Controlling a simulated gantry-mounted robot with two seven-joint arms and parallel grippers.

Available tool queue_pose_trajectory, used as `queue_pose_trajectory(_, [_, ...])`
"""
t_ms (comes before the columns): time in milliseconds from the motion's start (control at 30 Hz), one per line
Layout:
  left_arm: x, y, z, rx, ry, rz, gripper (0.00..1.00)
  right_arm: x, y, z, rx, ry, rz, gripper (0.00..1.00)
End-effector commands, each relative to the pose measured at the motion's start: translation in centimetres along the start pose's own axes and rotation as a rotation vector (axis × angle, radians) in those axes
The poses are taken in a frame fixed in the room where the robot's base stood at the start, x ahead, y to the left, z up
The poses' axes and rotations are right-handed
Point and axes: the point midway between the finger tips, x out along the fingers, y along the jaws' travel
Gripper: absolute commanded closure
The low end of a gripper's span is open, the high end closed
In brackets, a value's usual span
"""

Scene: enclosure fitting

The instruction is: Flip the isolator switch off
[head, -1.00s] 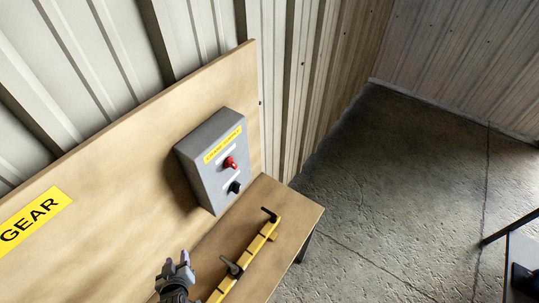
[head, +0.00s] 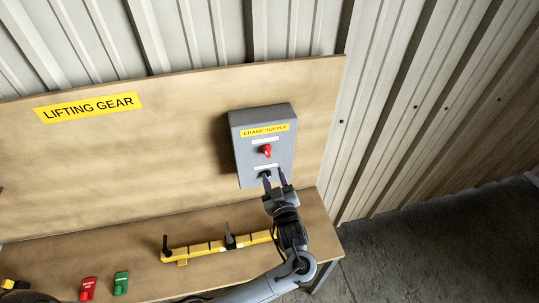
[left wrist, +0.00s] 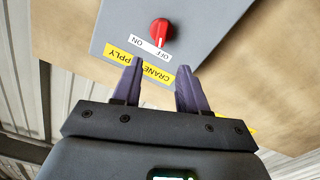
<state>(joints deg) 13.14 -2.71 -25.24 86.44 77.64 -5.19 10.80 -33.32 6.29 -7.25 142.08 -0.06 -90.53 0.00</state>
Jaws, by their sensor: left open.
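The grey CRANE SUPPLY box (head: 246,160) is fixed to the upright wooden board. It carries a red rotary knob (head: 265,151) and, below that, a black knob (head: 266,175), partly hidden by a fingertip. In the left wrist view the red knob (left wrist: 161,31) is beside a white ON/OFF strip (left wrist: 149,47), its pale mark facing the OFF part. My left gripper (head: 275,176) is open and empty at the lower part of the box in the head view. In the left wrist view its fingers (left wrist: 158,82) overlap the yellow label; whether they touch the box cannot be told.
A yellow rail (head: 205,248) with black handles lies on the wooden bench (head: 220,275). A red tag (head: 88,289) and a green tag (head: 121,283) lie at the left. A LIFTING GEAR sign (head: 89,107) is on the board. Open floor lies at the right.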

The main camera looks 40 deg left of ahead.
Motion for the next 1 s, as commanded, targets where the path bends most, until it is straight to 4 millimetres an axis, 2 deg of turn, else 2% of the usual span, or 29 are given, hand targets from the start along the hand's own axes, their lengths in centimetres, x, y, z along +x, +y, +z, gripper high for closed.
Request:
queue_pose_trajectory(600, [8.8,0.1,-0.3,0.002,0.002,0.000,0.57,-2.7,0.7,-0.8,-0.010,-0.001,0.017,1.00])
queue_pose_trajectory(800, [10.1,0.0,-0.1,-0.001,0.000,0.000,0.57,-2.9,0.7,-0.9,-0.009,-0.001,0.017,1.00])
queue_pose_trajectory(1000, [10.3,0.0,-0.1,-0.001,0.000,0.000,0.57,-3.0,0.6,-0.9,-0.004,0.000,0.013,1.00])
